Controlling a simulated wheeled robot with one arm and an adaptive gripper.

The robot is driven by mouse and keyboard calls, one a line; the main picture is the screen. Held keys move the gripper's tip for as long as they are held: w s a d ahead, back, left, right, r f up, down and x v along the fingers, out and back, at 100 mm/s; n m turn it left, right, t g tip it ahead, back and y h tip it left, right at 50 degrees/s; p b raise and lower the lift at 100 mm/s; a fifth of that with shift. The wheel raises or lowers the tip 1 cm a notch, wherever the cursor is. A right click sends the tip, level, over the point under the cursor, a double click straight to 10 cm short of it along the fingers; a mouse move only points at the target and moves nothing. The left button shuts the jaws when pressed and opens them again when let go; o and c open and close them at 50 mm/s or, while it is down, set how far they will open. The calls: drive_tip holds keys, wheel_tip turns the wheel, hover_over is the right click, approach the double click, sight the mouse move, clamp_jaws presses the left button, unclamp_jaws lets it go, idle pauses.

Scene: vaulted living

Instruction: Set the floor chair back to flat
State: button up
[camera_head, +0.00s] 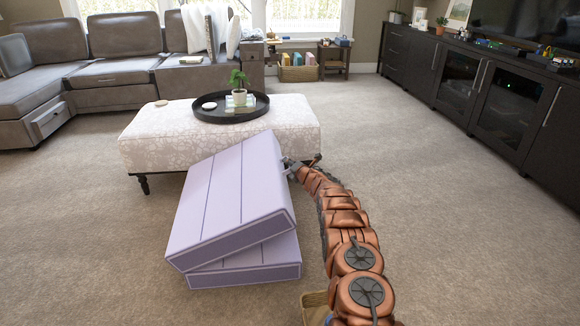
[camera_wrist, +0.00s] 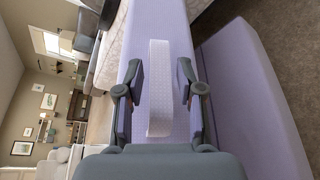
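The lavender floor chair (camera_head: 232,195) stands on the carpet in front of the ottoman. Its upper panel is tilted, with the far end raised, above a lower panel (camera_head: 255,265). My gripper (camera_head: 290,165) is at the upper panel's right edge near its far end. In the wrist view the chair's lower panel (camera_wrist: 250,100) lies at the right. A pale strap (camera_wrist: 160,90) on the panel edge lies between the two fingers of my gripper (camera_wrist: 161,88). The fingers are apart, with a visible gap on each side of the strap. The fold between the panels is mostly hidden.
A patterned ottoman (camera_head: 285,122) with a black tray (camera_head: 258,115) and plant stands right behind the chair. A grey sofa (camera_head: 110,75) is at the back left, a dark media cabinet (camera_head: 455,85) at the right.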

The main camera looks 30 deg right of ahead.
clamp_jaws()
idle(0.7)
